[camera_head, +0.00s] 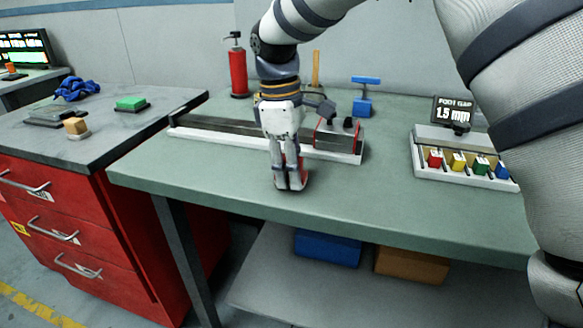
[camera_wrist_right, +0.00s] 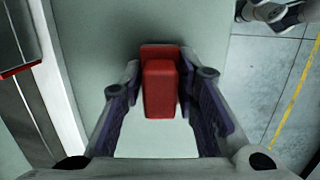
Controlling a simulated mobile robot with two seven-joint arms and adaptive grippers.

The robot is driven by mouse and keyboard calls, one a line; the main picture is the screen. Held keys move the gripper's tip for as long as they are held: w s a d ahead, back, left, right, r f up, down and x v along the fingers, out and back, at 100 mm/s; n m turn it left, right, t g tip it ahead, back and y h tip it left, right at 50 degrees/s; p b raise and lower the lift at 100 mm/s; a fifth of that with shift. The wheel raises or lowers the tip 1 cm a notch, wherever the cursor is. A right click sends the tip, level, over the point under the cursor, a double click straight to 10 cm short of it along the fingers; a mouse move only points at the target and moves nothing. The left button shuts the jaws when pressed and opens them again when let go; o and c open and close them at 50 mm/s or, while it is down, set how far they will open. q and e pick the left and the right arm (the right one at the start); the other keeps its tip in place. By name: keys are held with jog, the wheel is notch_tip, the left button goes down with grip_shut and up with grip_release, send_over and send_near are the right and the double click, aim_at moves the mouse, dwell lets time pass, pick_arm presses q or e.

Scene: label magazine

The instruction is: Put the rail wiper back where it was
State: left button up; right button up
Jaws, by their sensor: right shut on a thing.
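My right gripper (camera_head: 289,184) is shut on a red block-shaped thing (camera_wrist_right: 160,88), taken to be the rail wiper, with a wider part at one end. In the head view only a little red (camera_head: 303,170) shows beside the fingers. The gripper points down in front of the long rail (camera_head: 215,127), at or just above the bench top; contact cannot be told. The rail has a dark top and a white base, and carries a grey block with red edging (camera_head: 338,136) at its right end. My left gripper is not in view.
The green bench (camera_head: 390,215) is clear in front of the rail. A red bottle (camera_head: 238,72) and a blue T-handled thing (camera_head: 362,105) stand behind it. A white rack (camera_head: 425,172) with several coloured pieces stands right, beside a "1.5 mm" display (camera_head: 452,112). A grey-topped red cabinet (camera_head: 75,225) adjoins left.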

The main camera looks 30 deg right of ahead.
aim_at(284, 156)
jog(key=shift+f, duration=0.1)
jog(key=o, duration=1.1)
jog(key=r, duration=0.8)
jog(key=w+a+r, duration=0.1)
jog(key=r, duration=0.3)
jog(key=shift+r+b, duration=0.1)
jog(key=shift+b, duration=0.2)
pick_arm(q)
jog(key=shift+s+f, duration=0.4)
